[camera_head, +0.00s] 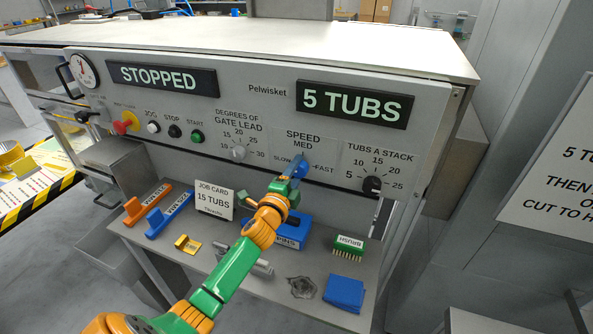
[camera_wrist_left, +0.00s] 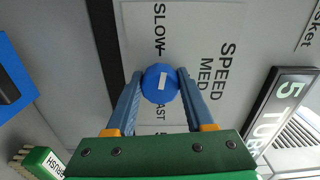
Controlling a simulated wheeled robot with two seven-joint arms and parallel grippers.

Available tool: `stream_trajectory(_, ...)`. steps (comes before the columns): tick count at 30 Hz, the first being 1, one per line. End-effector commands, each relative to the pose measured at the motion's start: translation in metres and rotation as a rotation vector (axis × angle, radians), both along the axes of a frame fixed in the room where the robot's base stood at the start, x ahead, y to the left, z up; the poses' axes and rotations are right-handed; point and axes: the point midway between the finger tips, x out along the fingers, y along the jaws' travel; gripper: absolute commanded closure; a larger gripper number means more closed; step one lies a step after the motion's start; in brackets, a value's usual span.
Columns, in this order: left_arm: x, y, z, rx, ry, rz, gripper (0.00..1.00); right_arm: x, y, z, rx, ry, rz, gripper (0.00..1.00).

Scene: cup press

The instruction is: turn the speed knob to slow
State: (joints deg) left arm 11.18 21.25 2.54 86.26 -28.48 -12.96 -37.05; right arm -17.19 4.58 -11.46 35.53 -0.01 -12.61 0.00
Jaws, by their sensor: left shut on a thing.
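The blue speed knob (camera_head: 302,163) is on the front panel, under the words SPEED and MED, with SLOW to its left and FAST to its right. My left gripper (camera_head: 296,172) reaches up to it from below. In the left wrist view the round knob (camera_wrist_left: 153,91) sits between the two fingers (camera_wrist_left: 160,85), which touch it on both sides. A short white mark on its face lies slanted; I cannot tell exactly which label it points to. In that view SLOW is above the knob, MED to its right and FAST partly hidden below. My right gripper is not in view.
The gate lead knob (camera_head: 238,153) and the tubs-a-stack knob (camera_head: 372,184) flank the speed knob. The displays read STOPPED (camera_head: 162,78) and 5 TUBS (camera_head: 353,104).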

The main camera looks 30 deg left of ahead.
Motion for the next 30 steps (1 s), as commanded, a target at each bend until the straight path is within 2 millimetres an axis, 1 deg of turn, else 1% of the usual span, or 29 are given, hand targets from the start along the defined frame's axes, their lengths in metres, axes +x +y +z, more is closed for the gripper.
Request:
stream_trajectory(6, 0.0000, 0.0000, -0.0004, -0.111, -0.027, 0.000, 1.00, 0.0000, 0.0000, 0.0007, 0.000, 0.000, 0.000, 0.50)
stream_trajectory(12, 0.0002, -0.0002, -0.0006, -0.167, -0.040, 0.000, 1.00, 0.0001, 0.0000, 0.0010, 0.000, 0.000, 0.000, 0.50)
stream_trajectory(29, 0.0002, -0.0003, -0.0008, -0.193, -0.047, -0.001, 1.00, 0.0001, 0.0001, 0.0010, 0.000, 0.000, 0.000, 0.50)
stream_trajectory(30, 0.0002, -0.0003, -0.0008, -0.193, -0.047, -0.001, 0.39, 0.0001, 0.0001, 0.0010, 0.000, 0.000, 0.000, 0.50)
